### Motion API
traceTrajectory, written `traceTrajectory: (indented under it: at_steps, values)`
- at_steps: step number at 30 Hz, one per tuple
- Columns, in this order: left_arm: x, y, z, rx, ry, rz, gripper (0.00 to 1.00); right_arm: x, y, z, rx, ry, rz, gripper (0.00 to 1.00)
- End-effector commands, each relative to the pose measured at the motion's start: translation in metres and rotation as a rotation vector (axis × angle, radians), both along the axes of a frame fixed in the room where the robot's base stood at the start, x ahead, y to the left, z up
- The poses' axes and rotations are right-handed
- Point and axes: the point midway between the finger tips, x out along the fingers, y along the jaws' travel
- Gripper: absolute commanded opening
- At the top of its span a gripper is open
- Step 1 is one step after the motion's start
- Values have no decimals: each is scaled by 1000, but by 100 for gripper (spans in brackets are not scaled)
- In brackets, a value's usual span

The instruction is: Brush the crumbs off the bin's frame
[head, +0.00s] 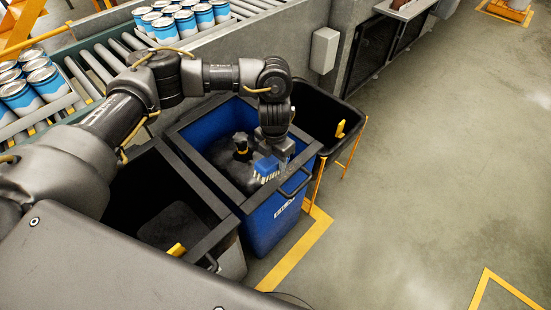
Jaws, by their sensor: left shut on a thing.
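My left gripper (276,150) reaches over the blue bin (272,226) and points down at its right side. It is shut on a small blue brush (266,165) with pale bristles facing down. The brush is over the bin's opening, close to the right part of the bin's dark frame (232,204). I cannot tell whether the bristles touch the frame. A black tied bag (232,164) with a yellow band lies in the bin. I cannot make out single crumbs at this size; my gripper and brush hide part of the frame. My right gripper is not in view.
A grey bin (231,262) stands at the left of the blue one, and a black bin (322,112) in a yellow stand behind it. A roller conveyor (104,62) with blue-and-white cans (166,29) runs behind. Open floor (420,170) lies to the right.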

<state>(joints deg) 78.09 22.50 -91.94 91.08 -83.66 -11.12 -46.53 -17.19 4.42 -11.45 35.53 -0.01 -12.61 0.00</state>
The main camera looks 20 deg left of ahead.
Motion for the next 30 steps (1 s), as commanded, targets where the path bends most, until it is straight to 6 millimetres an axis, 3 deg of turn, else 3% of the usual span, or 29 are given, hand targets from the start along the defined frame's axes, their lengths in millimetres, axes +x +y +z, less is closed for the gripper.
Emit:
traceTrajectory:
  at_steps: [7,11,17,24,30]
  values:
    - [0,0,2,0,-1,-21,9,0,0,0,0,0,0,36]
    - [-2,0,14,0,-4,-179,9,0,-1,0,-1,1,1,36]
    - [-18,5,53,4,-4,-797,9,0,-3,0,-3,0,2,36]
    - [-62,23,99,4,-1,-1722,9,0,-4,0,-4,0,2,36]
    - [-100,41,122,3,-1,-2323,9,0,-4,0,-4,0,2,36]
